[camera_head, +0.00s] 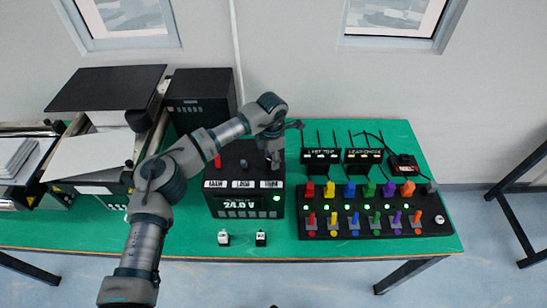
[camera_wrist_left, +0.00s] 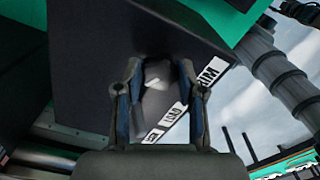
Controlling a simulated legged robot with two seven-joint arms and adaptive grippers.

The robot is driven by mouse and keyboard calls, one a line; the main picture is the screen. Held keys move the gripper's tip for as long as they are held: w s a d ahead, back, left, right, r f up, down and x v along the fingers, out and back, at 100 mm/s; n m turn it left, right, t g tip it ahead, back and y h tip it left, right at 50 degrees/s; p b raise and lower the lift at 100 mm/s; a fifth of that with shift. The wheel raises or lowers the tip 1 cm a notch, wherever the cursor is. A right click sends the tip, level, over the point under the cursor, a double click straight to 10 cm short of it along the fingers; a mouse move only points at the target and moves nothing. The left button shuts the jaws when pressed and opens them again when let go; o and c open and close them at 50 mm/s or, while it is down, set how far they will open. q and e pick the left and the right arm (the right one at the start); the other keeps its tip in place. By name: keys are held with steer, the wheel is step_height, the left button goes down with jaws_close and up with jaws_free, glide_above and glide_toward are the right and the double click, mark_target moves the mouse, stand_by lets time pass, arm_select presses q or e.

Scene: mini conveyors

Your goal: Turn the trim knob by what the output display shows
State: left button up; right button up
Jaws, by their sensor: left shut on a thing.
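A black power box (camera_head: 222,198) stands on the green table with a lit display (camera_head: 239,204) on its front that seems to read 24.0V. Along its top edge are three white labels (camera_head: 243,184), too small to read surely. A red knob (camera_head: 217,161) and a grey knob (camera_head: 243,163) show on its top. My left gripper (camera_head: 273,160) points down over the right part of the top. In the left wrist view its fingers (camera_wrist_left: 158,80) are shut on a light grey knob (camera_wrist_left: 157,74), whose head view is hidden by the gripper. My right gripper is not in view.
A black panel (camera_head: 372,209) with several coloured levers stands at the right, below two small displays (camera_head: 321,155). Two small blocks (camera_head: 223,238) lie in front of the box. A conveyor machine (camera_head: 110,147) and a black cabinet (camera_head: 200,93) stand at the left.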

arm_select(q)
steer(key=shift+a+f, duration=0.1)
steer(key=shift+a, duration=0.05)
steer(key=o, duration=1.1)
steer(key=shift+o, duration=0.2)
steer(key=shift+a, duration=0.1)
step_height(320, 180, up, 12)
